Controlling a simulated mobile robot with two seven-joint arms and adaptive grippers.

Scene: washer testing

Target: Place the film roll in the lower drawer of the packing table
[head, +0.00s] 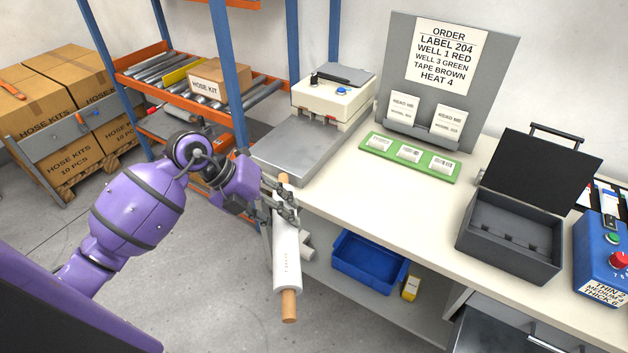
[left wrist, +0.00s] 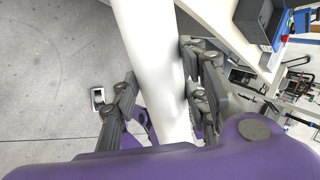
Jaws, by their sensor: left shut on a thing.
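The film roll (head: 287,255) is a white cylinder with brown core ends sticking out at both ends. My left gripper (head: 281,209) is shut on it near its upper end. The roll hangs tilted, nearly upright, in front of the left part of the packing table (head: 350,205). In the left wrist view the white roll (left wrist: 152,60) runs between the dark fingers of the left gripper (left wrist: 160,95). A grey drawer front with a handle (head: 545,340) shows under the table at the lower right, partly cut off by the frame. My right gripper is not in view.
A blue bin (head: 368,262) and a small yellow box (head: 410,288) stand on the shelf under the table. An open black case (head: 511,235), a green tray (head: 409,157) and a blue control box (head: 604,258) are on top. Bare floor lies left of the table.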

